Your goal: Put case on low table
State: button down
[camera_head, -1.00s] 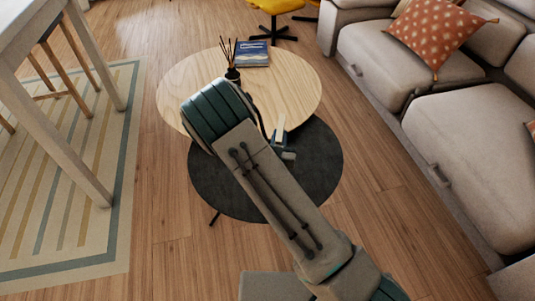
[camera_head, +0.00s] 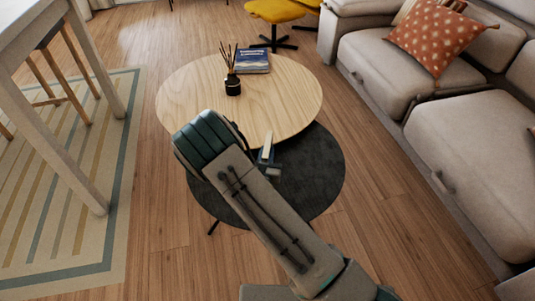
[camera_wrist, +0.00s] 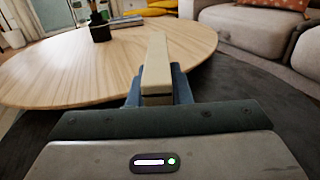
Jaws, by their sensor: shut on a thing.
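A slim cream case (camera_wrist: 156,70) is held between the blue fingers of my gripper (camera_wrist: 158,88) in the wrist view, its long end pointing away from me. In the head view the case (camera_head: 266,146) and my gripper (camera_head: 267,161) show just past my arm, near the front edge of the round light-wood table (camera_head: 285,95). Beneath them in that picture is a lower, dark round table (camera_head: 318,175). My arm hides part of both tables. I cannot tell the gap between the case and either tabletop.
A beige sofa (camera_head: 470,135) is at right, a yellow chair (camera_head: 275,10) behind. A tall white table (camera_head: 50,110) is at left. The wood table's right side is clear.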

jog(key=c, duration=1.3)
grip_release()
